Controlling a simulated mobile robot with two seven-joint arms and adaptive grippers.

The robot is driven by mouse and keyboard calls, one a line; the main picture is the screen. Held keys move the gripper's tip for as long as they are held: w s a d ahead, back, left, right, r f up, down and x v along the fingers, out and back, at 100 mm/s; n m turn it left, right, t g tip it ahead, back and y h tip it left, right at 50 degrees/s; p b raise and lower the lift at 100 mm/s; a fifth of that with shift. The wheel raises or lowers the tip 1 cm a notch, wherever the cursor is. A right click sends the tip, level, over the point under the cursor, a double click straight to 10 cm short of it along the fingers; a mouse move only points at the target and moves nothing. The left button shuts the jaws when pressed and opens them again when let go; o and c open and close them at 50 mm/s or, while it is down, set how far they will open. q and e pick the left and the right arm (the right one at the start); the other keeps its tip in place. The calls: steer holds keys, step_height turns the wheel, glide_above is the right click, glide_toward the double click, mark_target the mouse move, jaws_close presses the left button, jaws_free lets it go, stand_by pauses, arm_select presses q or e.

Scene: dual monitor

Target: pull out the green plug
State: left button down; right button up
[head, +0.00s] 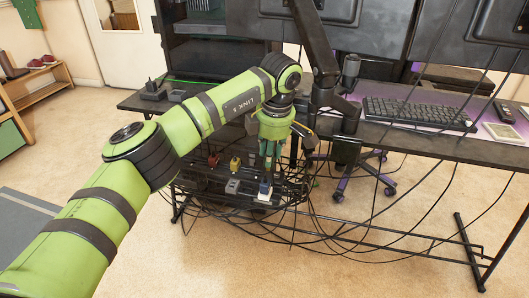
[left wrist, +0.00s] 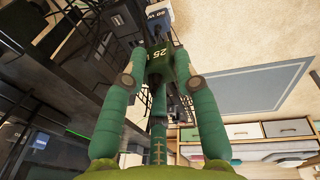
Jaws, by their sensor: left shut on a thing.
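The green plug (left wrist: 166,62), dark green with a light "25" marking, sits between the fingertips of my left gripper (left wrist: 162,78) in the left wrist view. The fingers are closed on its sides. In the head view my left gripper (head: 269,152) points down over the power strip area below the desk. There the fingers mostly hide the green plug, and I cannot tell whether it is still seated in its socket. A blue plug (head: 265,189) stands just below the fingertips. My right gripper is not in view.
Red (head: 213,159), yellow (head: 235,163) and grey (head: 232,186) plugs stand to the left on the rack under the desk. Many loose black cables hang around it. The desk (head: 425,143) carries a keyboard (head: 417,113) and a monitor arm (head: 318,60) close to my gripper.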

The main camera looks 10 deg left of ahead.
arm_select(q)
steer(key=shift+r+p, duration=1.8)
steer(key=shift+r, duration=0.2)
steer(key=shift+a, duration=0.1)
